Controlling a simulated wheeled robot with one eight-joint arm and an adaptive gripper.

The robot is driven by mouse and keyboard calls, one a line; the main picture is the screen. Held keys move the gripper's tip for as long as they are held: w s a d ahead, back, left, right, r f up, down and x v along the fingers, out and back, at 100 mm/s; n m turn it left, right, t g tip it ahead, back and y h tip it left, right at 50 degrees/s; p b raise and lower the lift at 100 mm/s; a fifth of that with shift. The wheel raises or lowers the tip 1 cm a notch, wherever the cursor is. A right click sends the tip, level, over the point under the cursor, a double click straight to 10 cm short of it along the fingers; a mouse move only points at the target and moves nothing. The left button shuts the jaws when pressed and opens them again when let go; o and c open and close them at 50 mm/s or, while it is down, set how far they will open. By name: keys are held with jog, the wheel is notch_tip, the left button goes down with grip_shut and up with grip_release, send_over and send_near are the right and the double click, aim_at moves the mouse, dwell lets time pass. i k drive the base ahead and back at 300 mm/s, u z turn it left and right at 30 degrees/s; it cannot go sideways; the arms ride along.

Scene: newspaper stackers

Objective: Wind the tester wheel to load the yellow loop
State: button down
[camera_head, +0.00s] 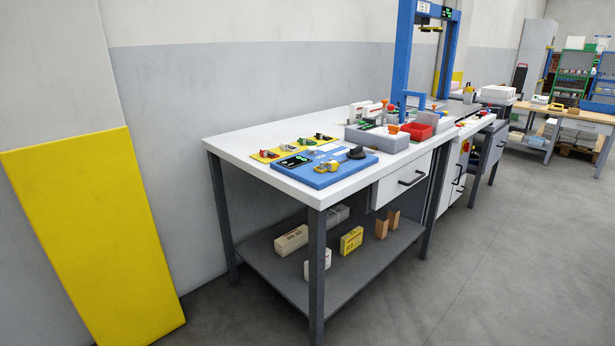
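A flat blue device (345,167), which looks like the tester, lies on the near end of the white workbench (240,147). A dark round knob (356,153) stands on its right part and looks like the wheel. A small yellow piece (328,166) sits near the front of the blue base; it may be the yellow loop, but it is too small to tell. A dark display (295,160) with green marks is at the base's left end. My gripper is not in view.
Behind the device lies a yellow board (268,154) with several small parts. A blue frame (401,70) rises beyond. The lower shelf (270,269) holds boxes. The floor at right is clear.

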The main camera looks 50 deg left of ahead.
aim_at(356, 152)
jog(key=k, duration=0.25)
jog(key=u, duration=2.25)
jog(key=i, duration=1)
